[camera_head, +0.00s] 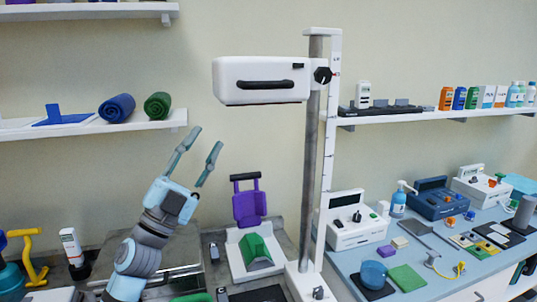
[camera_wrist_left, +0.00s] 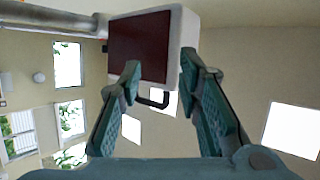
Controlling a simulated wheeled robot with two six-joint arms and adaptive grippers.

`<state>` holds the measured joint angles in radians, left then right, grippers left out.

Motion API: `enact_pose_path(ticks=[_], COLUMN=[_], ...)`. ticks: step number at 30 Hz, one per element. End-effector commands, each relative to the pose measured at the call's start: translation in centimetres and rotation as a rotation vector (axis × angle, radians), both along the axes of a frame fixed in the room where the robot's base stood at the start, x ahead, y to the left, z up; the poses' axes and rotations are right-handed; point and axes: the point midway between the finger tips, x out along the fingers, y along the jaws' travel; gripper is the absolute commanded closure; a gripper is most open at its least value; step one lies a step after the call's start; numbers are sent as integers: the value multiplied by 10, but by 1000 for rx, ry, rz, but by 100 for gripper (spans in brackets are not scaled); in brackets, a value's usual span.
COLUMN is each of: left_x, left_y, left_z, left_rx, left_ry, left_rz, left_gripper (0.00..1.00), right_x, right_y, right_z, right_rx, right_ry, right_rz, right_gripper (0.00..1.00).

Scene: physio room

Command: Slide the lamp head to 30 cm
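The lamp head (camera_head: 260,80) is a white box with a black handle bar (camera_head: 251,85) on its front. It sits high on a grey metal post (camera_head: 312,150), with a black knob (camera_head: 322,75) at the post and a white scale strip (camera_head: 331,130) beside it. The scale numbers are too small to read. My left gripper (camera_head: 206,143) is below and left of the lamp head, open and empty, fingers pointing up. In the left wrist view the lamp head's dark red underside (camera_wrist_left: 140,47) and its handle (camera_wrist_left: 153,101) show beyond the open fingers (camera_wrist_left: 160,75). My right gripper is not in view.
A shelf (camera_head: 90,128) with blue (camera_head: 117,108) and green rolls (camera_head: 157,106) is at left. A blue counter (camera_head: 440,250) with devices and small items is at right. A purple chair-like item (camera_head: 249,205) stands below the lamp head. Free air surrounds the gripper.

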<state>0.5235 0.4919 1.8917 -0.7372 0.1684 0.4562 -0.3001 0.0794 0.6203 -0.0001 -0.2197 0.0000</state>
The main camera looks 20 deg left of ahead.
Motion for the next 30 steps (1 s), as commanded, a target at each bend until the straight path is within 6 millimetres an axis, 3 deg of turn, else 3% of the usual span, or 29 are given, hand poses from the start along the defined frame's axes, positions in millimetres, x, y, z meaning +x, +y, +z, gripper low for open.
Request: enact_pose_path(ticks=[1, 3, 6, 9, 11, 14, 24, 30], left_x=[-25, -51, -68, -75, -77, -72, -29, -8], left_y=[-24, -48, -40, -17, -9, -14, -84, -114], left_z=[62, 98, 113, 117, 116, 116, 118, 117], left_rx=[238, 589, 971, 1157, 1205, 1226, 1225, 1224], left_ry=[-183, -294, -260, -160, -120, -100, -108, -106], left_rz=[-60, -108, -85, -44, -32, -30, -37, -35], left_gripper=[68, 68, 68, 68, 68, 68, 68, 68], right_x=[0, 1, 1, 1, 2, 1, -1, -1], right_y=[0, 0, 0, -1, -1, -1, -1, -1], right_z=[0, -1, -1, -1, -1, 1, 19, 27], right_rx=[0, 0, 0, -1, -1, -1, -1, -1], right_ry=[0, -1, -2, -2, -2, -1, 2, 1], right_rz=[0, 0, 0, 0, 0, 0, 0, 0], right_gripper=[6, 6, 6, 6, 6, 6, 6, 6])
